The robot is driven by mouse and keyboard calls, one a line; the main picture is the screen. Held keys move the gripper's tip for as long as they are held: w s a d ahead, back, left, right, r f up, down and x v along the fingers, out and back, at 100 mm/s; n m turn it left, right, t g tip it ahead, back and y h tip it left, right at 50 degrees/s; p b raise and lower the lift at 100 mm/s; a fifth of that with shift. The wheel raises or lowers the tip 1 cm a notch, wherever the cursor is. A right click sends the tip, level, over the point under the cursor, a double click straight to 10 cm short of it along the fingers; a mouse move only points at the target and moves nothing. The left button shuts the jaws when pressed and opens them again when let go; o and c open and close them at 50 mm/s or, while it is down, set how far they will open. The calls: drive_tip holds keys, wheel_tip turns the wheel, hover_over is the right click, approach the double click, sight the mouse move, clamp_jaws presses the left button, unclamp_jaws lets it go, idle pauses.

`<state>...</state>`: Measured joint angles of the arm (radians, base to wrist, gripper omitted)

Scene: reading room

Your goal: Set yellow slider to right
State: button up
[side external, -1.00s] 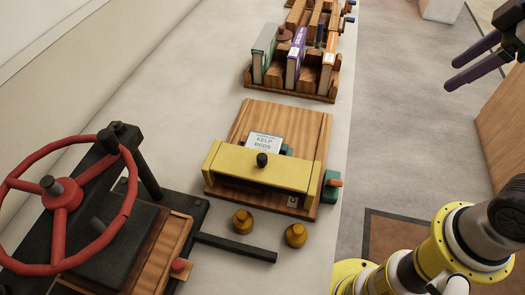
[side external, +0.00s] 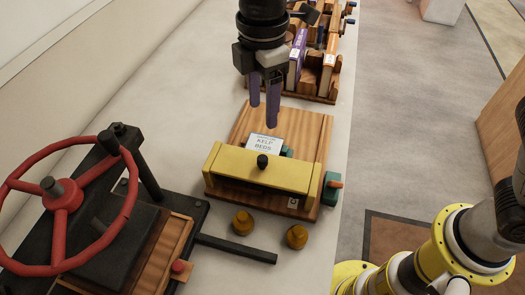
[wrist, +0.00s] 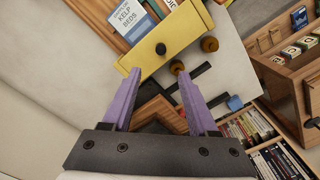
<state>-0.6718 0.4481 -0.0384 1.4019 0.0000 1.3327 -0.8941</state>
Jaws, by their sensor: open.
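No contact with the slider shows.
A black press with a red wheel (side external: 66,208) stands at the left, its dark bar (side external: 236,249) reaching toward the board. Two brass knobs sit in front of the board (side external: 243,223). A green block (side external: 329,189) is at its right edge. A book rack (side external: 322,88) stands behind.

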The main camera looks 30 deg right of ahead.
sight(262, 158)
wheel_tip(262, 158, down, 14)
drive_tip(key=shift+s+r, duration=0.15)
idle(0.4)
clamp_jaws()
drive_tip(key=shift+a+r, duration=0.1)
idle(1.3)
